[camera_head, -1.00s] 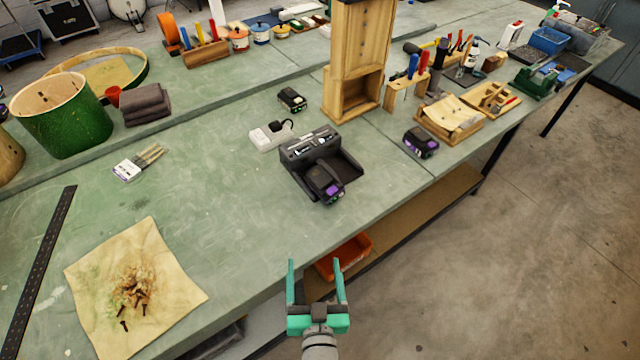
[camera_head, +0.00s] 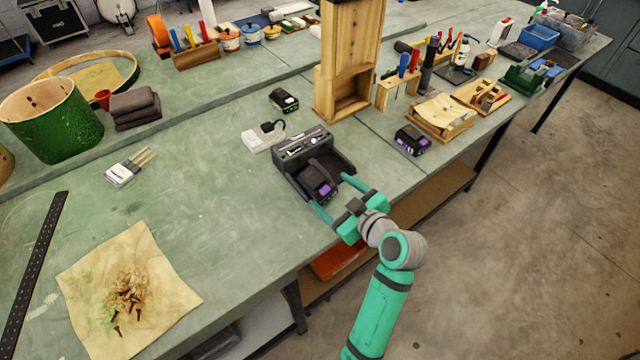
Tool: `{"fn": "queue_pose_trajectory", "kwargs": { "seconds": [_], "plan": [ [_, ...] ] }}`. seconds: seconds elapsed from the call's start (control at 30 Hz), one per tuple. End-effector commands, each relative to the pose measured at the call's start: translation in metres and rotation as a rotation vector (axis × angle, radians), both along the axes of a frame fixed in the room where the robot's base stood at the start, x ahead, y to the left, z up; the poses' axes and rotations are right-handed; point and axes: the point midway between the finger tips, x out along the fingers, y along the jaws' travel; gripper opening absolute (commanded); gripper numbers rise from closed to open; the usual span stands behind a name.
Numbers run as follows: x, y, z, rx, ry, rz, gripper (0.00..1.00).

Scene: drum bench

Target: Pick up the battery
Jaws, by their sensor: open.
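A black battery with purple marks (camera_head: 318,183) sits in the black charger (camera_head: 301,146) near the front edge of the green bench. My gripper (camera_head: 330,191) is open at the charger's front, its teal fingers pointing at this battery. One fingertip is by the battery's front left and the other to its right. I cannot tell whether either touches it. A second black and purple battery (camera_head: 412,140) lies on the bench to the right. A third, dark battery (camera_head: 285,99) lies further back, behind the charger.
A white plug adapter (camera_head: 263,137) is left of the charger. A tall wooden cabinet (camera_head: 346,60) stands behind it, and a wooden box (camera_head: 440,117) is to the right. A stained cloth with screws (camera_head: 165,290) lies at front left. The bench between cloth and charger is clear.

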Motion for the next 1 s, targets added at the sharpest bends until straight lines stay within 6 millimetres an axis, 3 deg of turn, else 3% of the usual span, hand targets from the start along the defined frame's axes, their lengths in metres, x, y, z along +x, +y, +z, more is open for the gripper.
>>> {"fn": "queue_pose_trajectory", "kwargs": {
  "seconds": [0.3, 1.0],
  "plan": [
    [0.034, 0.023, -0.017, -0.002, 0.002, 0.007, 0.77],
    [0.082, 0.049, -0.044, -0.001, 0.003, 0.003, 0.77]
  ]
}}
